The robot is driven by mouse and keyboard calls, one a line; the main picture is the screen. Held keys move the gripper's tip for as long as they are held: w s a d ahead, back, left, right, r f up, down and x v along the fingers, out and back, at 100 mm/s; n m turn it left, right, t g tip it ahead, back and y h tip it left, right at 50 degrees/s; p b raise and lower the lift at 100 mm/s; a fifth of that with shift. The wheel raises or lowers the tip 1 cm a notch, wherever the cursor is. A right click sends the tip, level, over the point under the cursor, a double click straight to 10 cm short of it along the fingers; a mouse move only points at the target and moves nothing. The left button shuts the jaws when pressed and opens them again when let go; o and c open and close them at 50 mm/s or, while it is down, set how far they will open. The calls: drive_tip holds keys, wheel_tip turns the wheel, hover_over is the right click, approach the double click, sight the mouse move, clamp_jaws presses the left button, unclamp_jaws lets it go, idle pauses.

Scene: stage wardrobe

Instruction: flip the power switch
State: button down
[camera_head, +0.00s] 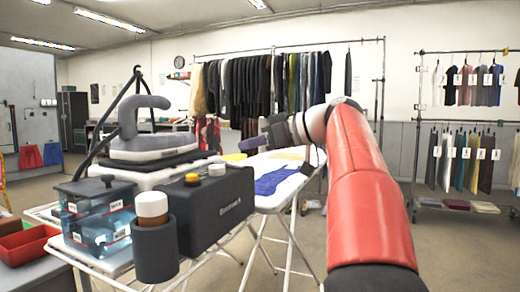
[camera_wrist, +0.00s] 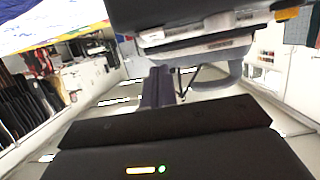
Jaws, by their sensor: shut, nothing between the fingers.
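I cannot make out which part is the power switch. A grey steam iron (camera_head: 155,138) with a looped handle rests behind the box; its handle also shows in the wrist view (camera_wrist: 222,78). My gripper (camera_head: 243,147) is shut and empty, above the board, behind and right of the box, apart from it. Its fingers show in the wrist view (camera_wrist: 158,87).
A blue cloth (camera_head: 275,180) lies on the board right of the box. A brown-and-white bottle in a dark holder (camera_head: 155,248) and a clear blue tank (camera_head: 97,215) stand in front left. Red bins (camera_head: 27,243) are at far left. Clothes racks (camera_head: 265,85) stand behind.

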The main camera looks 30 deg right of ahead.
drive_tip(key=f+v, duration=0.1)
drive_tip(key=v, duration=0.9)
drive_tip(key=shift+s+d+b, duration=0.2)
drive_tip(key=shift+b, duration=0.25)
